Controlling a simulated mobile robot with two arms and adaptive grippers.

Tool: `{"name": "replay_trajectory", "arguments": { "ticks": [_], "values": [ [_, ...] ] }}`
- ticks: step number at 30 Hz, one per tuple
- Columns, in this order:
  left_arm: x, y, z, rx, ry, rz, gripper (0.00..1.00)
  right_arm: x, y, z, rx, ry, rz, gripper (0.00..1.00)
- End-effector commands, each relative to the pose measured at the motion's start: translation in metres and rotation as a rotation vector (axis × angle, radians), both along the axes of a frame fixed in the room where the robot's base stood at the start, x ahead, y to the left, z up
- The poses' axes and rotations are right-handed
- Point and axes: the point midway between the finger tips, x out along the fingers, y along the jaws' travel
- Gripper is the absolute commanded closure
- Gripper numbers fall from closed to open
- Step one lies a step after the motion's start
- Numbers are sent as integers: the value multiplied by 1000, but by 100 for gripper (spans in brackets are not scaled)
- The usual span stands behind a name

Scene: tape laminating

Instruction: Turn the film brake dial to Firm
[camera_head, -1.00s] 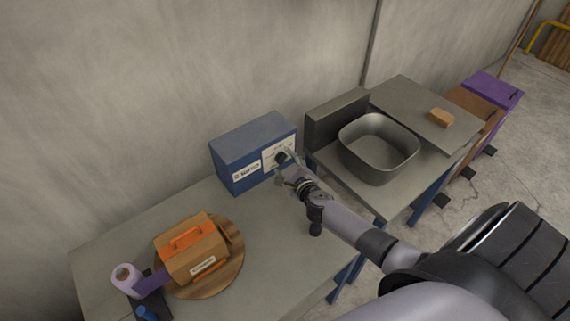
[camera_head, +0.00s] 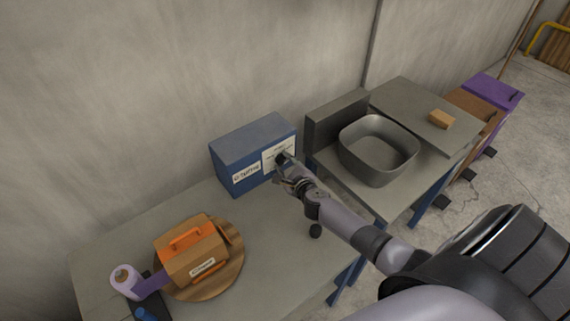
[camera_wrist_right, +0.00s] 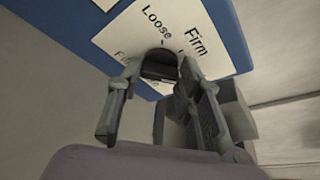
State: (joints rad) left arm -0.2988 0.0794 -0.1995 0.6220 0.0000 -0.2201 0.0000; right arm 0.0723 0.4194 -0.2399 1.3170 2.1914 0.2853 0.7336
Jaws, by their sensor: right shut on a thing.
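The blue film brake box (camera_head: 240,150) stands on the table against the wall, with white labels on its front. In the right wrist view its white dial plate (camera_wrist_right: 125,40) shows the words "Loose" and "Firm". The dark round dial (camera_wrist_right: 160,64) sits on this plate, partly hidden by the fingers. My right gripper (camera_wrist_right: 160,85) is shut on the dial; in the head view it (camera_head: 282,170) reaches the box's front from the right. Where the dial points is hard to tell. My left gripper is not in view.
A grey basin (camera_head: 378,150) stands on the table to the right. The table (camera_head: 265,235) between is mostly clear.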

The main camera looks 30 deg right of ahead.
Motion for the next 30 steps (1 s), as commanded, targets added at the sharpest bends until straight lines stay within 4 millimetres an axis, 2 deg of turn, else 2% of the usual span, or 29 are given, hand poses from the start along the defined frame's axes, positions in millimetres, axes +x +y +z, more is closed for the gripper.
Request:
{"name": "replay_trajectory", "arguments": {
  "ticks": [6, 17, 30],
  "values": [
    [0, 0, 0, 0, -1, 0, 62, 0, 0, 0, 0, 1, 1, 95],
    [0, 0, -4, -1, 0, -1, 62, -1, 1, -2, -60, -4, -1, 95],
    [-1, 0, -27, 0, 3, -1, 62, -1, 4, -9, -399, -29, 0, 95]
  ]
}}
